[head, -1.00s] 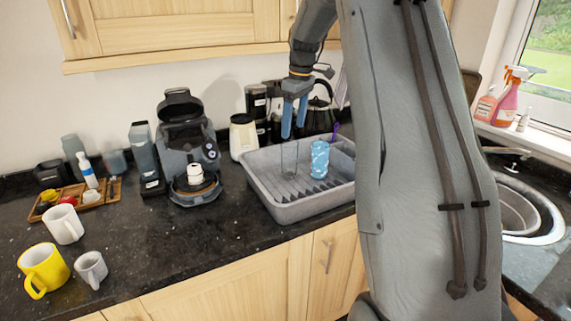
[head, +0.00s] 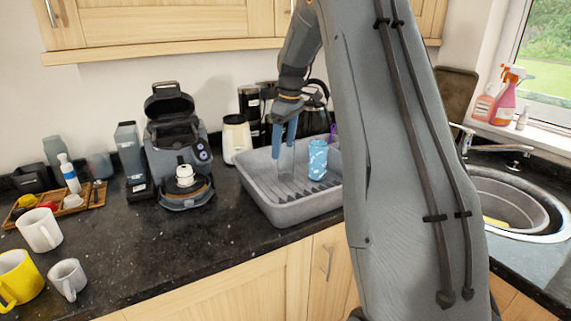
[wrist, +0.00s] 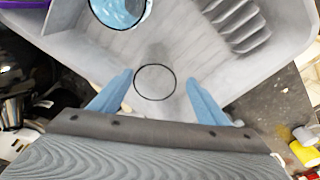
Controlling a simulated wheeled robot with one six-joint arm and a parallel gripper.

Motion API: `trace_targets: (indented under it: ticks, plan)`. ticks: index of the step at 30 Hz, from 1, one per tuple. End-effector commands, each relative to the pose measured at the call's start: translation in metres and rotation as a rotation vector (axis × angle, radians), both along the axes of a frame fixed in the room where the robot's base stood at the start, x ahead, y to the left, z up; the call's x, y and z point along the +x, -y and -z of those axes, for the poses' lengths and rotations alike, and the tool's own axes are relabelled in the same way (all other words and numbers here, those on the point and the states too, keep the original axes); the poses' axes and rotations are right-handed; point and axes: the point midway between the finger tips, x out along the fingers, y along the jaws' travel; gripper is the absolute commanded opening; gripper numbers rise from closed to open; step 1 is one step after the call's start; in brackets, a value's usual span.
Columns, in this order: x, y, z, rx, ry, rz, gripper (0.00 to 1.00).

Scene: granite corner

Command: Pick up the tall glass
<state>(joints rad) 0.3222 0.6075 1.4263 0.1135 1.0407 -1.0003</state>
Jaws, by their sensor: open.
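The tall glass (head: 286,163) is clear and stands upright in the grey dish rack (head: 274,212), left of a blue patterned cup (head: 317,160). In the wrist view its round dark rim (wrist: 155,83) shows between and just beyond the fingertips. My gripper (head: 284,144) points down over the glass, its two blue fingers open. In the head view the fingertips overlap the upper part of the glass. In the wrist view the gripper (wrist: 158,82) has one finger on each side of the rim, with gaps. I cannot tell how far down the fingers reach.
The blue cup also shows in the wrist view (wrist: 118,10), close beyond the glass. A purple-handled item (head: 333,130) is behind it. A coffee machine (head: 179,150) and white jar (head: 237,138) stand left of the rack.

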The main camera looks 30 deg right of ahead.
Motion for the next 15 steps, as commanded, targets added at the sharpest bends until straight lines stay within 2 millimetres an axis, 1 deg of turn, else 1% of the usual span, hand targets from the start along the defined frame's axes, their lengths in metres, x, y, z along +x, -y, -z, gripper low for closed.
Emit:
trace_targets:
  ticks: [5, 9, 12, 15]
  plan:
    - [0.001, 0.003, 0.017, 0.001, -0.003, 0.001, 0.69]
    - [0.003, 0.007, 0.037, 0.000, -0.003, 0.000, 0.69]
    - [0.005, 0.006, 0.049, -0.001, -0.001, 0.000, 0.69]
    - [0.005, 0.005, 0.055, -0.001, -0.001, 0.000, 0.69]
